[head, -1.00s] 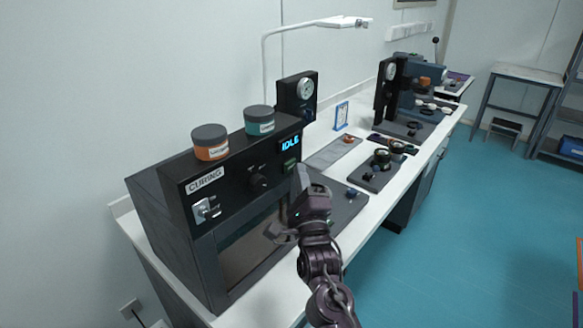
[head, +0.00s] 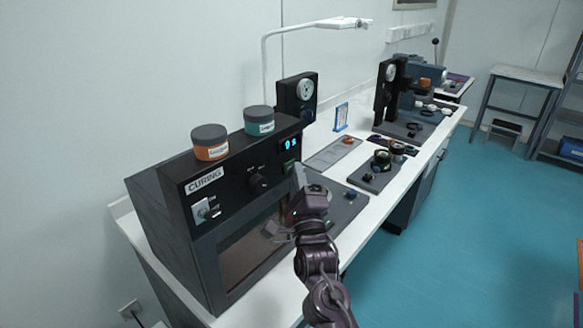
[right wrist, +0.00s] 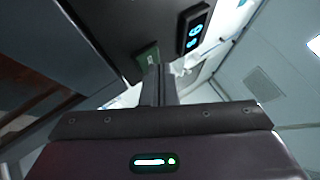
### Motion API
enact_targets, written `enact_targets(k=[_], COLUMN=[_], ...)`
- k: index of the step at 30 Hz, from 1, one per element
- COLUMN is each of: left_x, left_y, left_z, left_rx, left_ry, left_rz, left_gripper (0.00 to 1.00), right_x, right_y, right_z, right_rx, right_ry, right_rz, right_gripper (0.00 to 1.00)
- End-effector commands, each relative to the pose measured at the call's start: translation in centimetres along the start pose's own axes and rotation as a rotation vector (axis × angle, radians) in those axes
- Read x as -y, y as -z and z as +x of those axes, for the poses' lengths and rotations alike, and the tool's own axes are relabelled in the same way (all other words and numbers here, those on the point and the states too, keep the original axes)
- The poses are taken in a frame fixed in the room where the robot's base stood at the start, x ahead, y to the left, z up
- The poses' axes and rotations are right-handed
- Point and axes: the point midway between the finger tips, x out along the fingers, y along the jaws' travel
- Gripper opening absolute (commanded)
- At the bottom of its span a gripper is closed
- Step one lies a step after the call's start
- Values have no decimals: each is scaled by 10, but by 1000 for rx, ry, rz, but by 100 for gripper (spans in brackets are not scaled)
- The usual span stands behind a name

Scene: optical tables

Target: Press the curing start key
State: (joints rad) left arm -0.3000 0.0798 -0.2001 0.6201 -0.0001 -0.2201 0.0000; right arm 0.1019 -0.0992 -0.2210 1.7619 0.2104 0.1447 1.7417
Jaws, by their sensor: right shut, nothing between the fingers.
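The black curing unit (head: 170,200) stands on the near end of the white bench, with a "CURING" label on its front. Its small display (head: 290,143) is lit blue and reads something like "9 s". My left gripper is out of view.
An orange jar (head: 210,148) and a teal jar (head: 259,123) stand on top of the unit. A black knob (head: 259,182) and a switch (head: 204,210) are on its front. A dark plate (head: 345,208) with small parts lies to the right.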

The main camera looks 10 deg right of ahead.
Motion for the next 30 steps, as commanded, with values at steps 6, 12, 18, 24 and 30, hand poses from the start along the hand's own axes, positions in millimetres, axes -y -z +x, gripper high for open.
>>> enact_targets(k=[6, 12, 18, 24, 30], left_x=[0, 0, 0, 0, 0], left_y=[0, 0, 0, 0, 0], left_z=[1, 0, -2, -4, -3], left_rx=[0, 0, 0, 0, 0], left_ry=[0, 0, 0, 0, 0], left_rz=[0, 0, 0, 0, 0], left_gripper=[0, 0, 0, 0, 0], right_x=[-1, 0, 3, 8, 8], right_y=[-1, -1, 2, 7, 7], right_z=[1, 1, -4, -11, -11], right_rx=[1, 1, 1, 1, 1], right_ry=[0, 0, -1, -1, 0], right_rz=[1, 0, 0, 0, 0], right_gripper=[0, 0, 0, 0, 0])
